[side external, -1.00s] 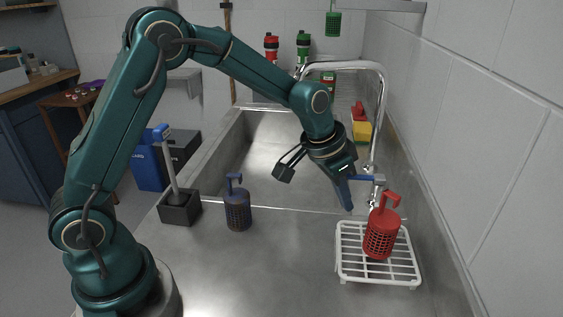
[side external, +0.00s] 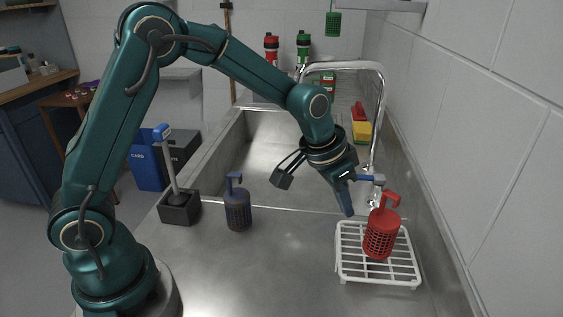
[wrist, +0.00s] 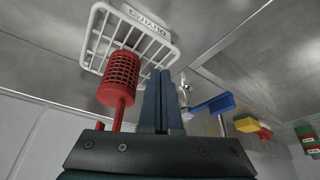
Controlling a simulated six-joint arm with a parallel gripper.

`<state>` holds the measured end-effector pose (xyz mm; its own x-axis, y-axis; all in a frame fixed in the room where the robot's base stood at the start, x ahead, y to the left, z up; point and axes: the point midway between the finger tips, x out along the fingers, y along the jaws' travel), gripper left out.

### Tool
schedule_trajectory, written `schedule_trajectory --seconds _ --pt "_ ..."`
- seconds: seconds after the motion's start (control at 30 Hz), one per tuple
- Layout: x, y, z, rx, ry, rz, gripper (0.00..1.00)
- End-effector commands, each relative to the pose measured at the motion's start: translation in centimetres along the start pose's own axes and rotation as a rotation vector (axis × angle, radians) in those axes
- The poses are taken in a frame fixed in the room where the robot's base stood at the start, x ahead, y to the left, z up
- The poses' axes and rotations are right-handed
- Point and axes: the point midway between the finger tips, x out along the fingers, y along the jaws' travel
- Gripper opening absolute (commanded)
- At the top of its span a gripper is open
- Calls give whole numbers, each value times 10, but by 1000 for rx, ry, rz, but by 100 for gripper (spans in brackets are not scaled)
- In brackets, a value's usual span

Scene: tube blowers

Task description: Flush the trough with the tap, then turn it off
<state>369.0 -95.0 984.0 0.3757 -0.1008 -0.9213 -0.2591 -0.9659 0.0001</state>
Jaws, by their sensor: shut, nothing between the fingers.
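The tap (side external: 382,100) is a tall chrome gooseneck at the right of the steel trough (side external: 275,160), its spout reaching left over it. Its blue lever (side external: 368,178) sticks out near its base and also shows in the wrist view (wrist: 212,105). I see no water stream. My gripper (side external: 348,212) points down just left of the lever, fingers together and empty. In the wrist view the shut fingers (wrist: 160,75) are left of the lever, with a small gap in the picture; contact cannot be told.
A red perforated holder (side external: 381,235) stands on a white rack (side external: 345,262) close right of my gripper. A dark blue holder (side external: 237,208) and a brush in a black stand (side external: 180,208) are left. A wall bounds the right. Yellow and red blocks (side external: 361,130) lie behind.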

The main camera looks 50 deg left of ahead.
Motion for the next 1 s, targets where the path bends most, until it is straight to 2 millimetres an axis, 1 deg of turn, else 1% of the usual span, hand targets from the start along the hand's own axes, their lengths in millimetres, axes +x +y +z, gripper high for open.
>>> schedule_trajectory --seconds 0.7,0.83,1.0 --pt "-51 -23 -37 -1 4 -1 0" --pt "-57 -25 -40 0 2 -1 0" --pt "-58 -26 -40 0 0 0 0"
